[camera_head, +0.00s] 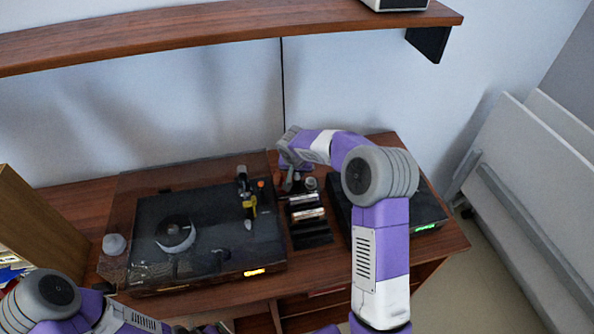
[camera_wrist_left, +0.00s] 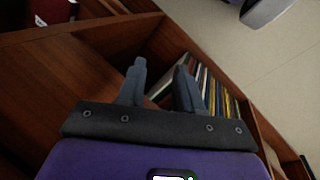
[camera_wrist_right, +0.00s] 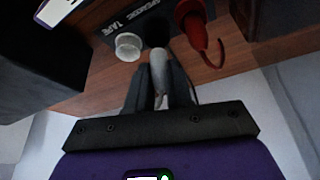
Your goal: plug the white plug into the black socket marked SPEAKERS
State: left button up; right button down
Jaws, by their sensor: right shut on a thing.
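My right gripper (camera_wrist_right: 158,76) is shut on the white plug (camera_wrist_right: 158,62), which looks greyish between its fingertips. The plug points at a dark round socket (camera_wrist_right: 155,32) just beyond it. I cannot tell whether its tip touches or enters that socket. A label plate (camera_wrist_right: 118,18) reading SPEAKERS and TAPE lies beside it, upside down in the right wrist view. In the head view my right gripper (camera_head: 291,172) is low behind the devices, and the plug is hard to make out. My left gripper (camera_wrist_left: 160,68) is open and empty, by the cabinet's record shelf.
A white round piece (camera_wrist_right: 128,46) stands left of the plug, and a red plug with a red cable (camera_wrist_right: 195,25) stands right. A turntable (camera_head: 160,235) fills the cabinet top's left half. A black device with a green display (camera_head: 425,210) stands at right. A shelf (camera_head: 200,30) hangs above.

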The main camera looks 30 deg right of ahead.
jog(key=shift+f+b, duration=0.2)
jog(key=shift+b, duration=0.45)
dwell(1.0)
jog(key=shift+f+b, duration=1.15)
jog(key=shift+f, duration=0.1)
dwell(0.6)
jog(key=c, duration=0.5)
grip_release()
jog(key=shift+c, duration=0.2)
jog(key=shift+r+p, duration=1.55)
jog(key=shift+r, duration=0.95)
